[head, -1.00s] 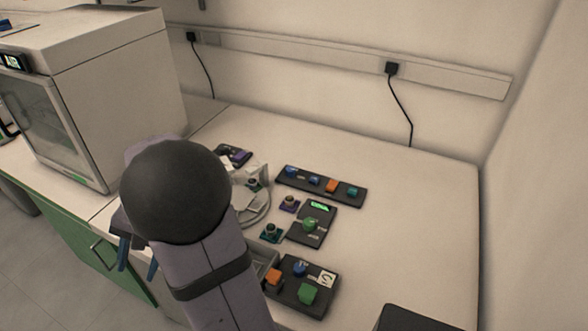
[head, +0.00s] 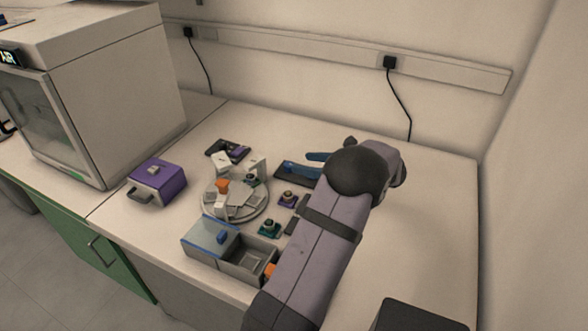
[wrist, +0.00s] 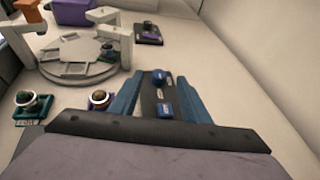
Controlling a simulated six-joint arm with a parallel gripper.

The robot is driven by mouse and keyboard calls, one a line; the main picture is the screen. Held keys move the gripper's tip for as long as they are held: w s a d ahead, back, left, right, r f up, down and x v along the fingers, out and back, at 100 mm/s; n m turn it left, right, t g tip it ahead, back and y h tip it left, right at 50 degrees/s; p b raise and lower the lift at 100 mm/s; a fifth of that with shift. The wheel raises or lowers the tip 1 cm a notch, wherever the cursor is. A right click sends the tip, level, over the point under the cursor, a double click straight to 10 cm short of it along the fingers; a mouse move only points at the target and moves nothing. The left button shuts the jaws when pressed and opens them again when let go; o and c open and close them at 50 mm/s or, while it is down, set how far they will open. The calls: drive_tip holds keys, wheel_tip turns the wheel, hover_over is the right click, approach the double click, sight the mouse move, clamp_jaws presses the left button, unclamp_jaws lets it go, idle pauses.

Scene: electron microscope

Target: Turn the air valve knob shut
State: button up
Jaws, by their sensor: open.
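My gripper (head: 305,162) is open and empty above the back control panel (head: 288,182), at the right of the bench. A round blue knob (wrist: 159,76) shows between the fingertips, and a second blue knob (wrist: 165,108) is nearer the palm. The fingers do not visibly grip either knob. The labels are too small to read, so I cannot tell which is the air valve knob. My arm hides the panel's right part in the head view.
A round stage (head: 237,205), a teal-based piece (head: 269,228) and a purple-based piece (head: 288,199) stand left of my arm. A purple box (head: 158,183) and a grey open tray (head: 245,263) are farther left and in front.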

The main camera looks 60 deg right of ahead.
sight(290, 164)
drive_tip(key=shift+s+a+f+m, duration=0.2)
drive_tip(key=shift+s+f+m, duration=0.2)
drive_tip(key=shift+s, duration=0.35)
drive_tip(key=shift+x, duration=3.7)
drive_tip(key=shift+r, duration=0.1)
drive_tip(key=shift+c, duration=0.3)
drive_tip(key=c, duration=1)
